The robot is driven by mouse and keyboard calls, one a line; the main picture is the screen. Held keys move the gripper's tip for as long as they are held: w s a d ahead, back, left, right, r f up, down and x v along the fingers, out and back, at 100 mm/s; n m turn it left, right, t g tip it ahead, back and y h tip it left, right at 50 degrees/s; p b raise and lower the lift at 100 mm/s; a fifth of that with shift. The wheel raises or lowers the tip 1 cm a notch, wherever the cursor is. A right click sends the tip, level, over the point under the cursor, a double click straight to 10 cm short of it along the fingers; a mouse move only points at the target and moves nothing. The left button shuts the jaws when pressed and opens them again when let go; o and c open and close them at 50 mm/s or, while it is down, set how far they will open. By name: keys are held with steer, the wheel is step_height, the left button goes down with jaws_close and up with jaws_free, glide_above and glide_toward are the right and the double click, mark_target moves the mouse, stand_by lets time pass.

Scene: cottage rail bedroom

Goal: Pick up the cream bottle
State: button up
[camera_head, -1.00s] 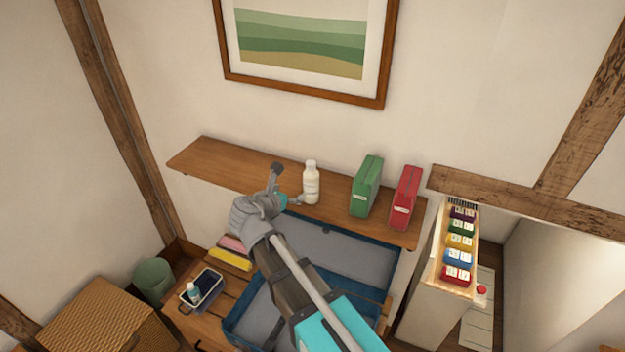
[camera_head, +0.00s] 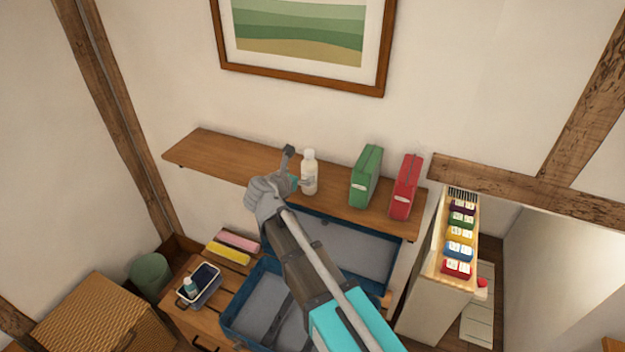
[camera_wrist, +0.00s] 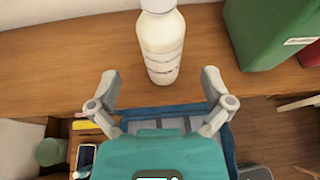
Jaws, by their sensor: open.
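The cream bottle (camera_head: 309,173) stands upright on the wooden wall shelf (camera_head: 228,158), left of a green box file. In the wrist view the bottle (camera_wrist: 161,45) is straight ahead, just past the fingertips and centred between them. My gripper (camera_head: 296,170) is open and empty at the shelf's front edge, close to the bottle. In the wrist view my gripper (camera_wrist: 160,84) has its two fingers spread apart, with no finger seen touching the bottle. In the head view the gripper partly overlaps the bottle's left side.
A green box file (camera_head: 366,177) and a red one (camera_head: 406,188) stand right of the bottle. Below the shelf is an open blue suitcase (camera_head: 352,247). A framed picture (camera_head: 300,30) hangs above. The shelf's left part is clear.

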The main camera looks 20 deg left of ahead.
mark_target(305, 171)
steer(key=shift+w+f, duration=0.2)
steer(key=shift+w, duration=0.35)
steer(key=shift+d, duration=0.1)
steer(key=shift+b+x, duration=1.05)
steer(key=shift+x, duration=1.55)
steer(key=shift+d+r, duration=0.1)
steer(key=c, duration=1.3)
steer(key=shift+r, duration=0.2)
